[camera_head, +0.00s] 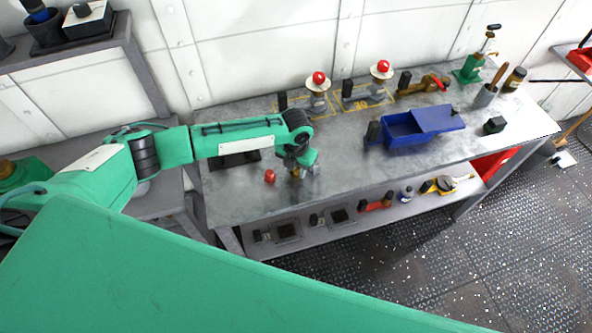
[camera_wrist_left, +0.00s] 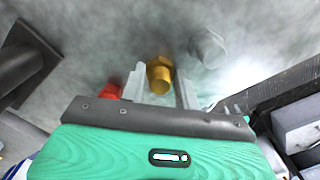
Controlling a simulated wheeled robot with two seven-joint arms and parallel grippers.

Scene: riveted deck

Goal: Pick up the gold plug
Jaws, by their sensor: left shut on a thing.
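The gold plug (camera_wrist_left: 160,76) shows in the left wrist view between the two fingers of my left gripper (camera_wrist_left: 160,88), which is shut on it. In the head view my left gripper (camera_head: 303,172) is low over the front part of the grey workbench, and the plug is largely hidden there by the gripper. I cannot tell whether the plug touches the bench top. My right gripper is not in view.
A red piece (camera_head: 270,176) stands just left of the gripper. A grey hex piece (camera_wrist_left: 207,47) lies close by on the right in the wrist view. A blue box (camera_head: 410,130) with a lid and two red-topped fittings (camera_head: 318,90) stand farther back on the workbench (camera_head: 350,180).

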